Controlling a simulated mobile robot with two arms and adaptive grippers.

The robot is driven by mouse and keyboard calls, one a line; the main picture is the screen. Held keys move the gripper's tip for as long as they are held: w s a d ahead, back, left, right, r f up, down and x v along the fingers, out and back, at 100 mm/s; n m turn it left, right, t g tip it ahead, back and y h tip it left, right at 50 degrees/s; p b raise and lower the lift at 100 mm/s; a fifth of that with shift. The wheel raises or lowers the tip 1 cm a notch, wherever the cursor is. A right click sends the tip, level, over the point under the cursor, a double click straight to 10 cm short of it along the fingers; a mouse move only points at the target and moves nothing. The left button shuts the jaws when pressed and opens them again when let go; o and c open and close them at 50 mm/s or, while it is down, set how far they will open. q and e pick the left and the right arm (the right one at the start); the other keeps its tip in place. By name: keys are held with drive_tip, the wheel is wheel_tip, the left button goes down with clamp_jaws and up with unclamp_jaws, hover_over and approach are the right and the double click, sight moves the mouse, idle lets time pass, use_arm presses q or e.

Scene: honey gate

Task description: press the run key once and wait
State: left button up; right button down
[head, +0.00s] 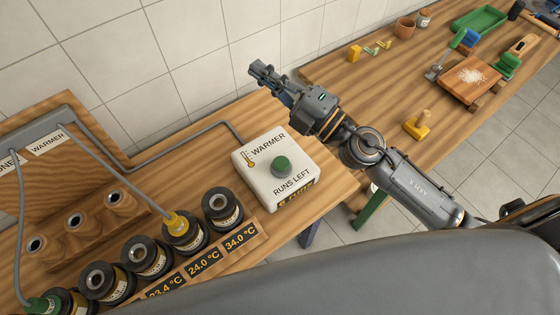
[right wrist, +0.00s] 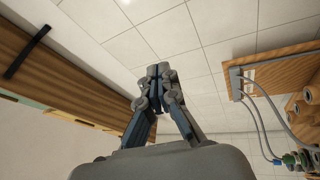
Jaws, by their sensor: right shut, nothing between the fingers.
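A white box labelled WARMER and RUNS LEFT (head: 252,178) sits on the wooden bench, with a round green key (head: 281,166) on its top. My right gripper (head: 258,70) is shut and empty, raised above and behind the box, apart from the key. In the right wrist view the same gripper (right wrist: 158,72) has its fingertips together, pointing at the tiled wall. My left gripper is not in view.
Several dark jars (head: 183,232) stand left of the box behind temperature displays (head: 205,264). Grey cables run from a wall panel (head: 48,143) to the jars and box. A second bench at right holds a green tray (head: 480,19), a wooden board (head: 470,79) and a yellow block (head: 417,125).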

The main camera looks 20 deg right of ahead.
drive_tip(key=s+a+f+n+g+y, duration=0.3)
drive_tip(key=a+n+g, duration=0.2)
drive_tip(key=n+g, duration=0.3)
drive_tip(key=n+g+h, duration=0.4)
drive_tip(key=n+h, duration=0.2)
drive_tip(key=h, duration=0.2)
hover_over(284, 163)
wheel_tip(284, 163, down, 12)
drive_tip(key=f, duration=0.1)
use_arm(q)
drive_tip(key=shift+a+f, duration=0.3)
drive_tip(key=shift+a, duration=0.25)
use_arm(e)
drive_tip(key=shift+d+r, duration=0.1)
drive_tip(key=shift+r, duration=0.15)
use_arm(q)
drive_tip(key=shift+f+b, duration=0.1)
drive_tip(key=shift+b, duration=0.25)
use_arm(e)
drive_tip(key=shift+f, duration=0.1)
wheel_tip(284, 163, down, 8)
drive_tip(key=b, duration=0.5)
drive_tip(key=shift+b, duration=0.3)
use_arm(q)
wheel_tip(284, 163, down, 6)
use_arm(e)
drive_tip(key=shift+f, duration=0.3)
use_arm(q)
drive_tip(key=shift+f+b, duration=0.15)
drive_tip(key=shift+b, duration=0.2)
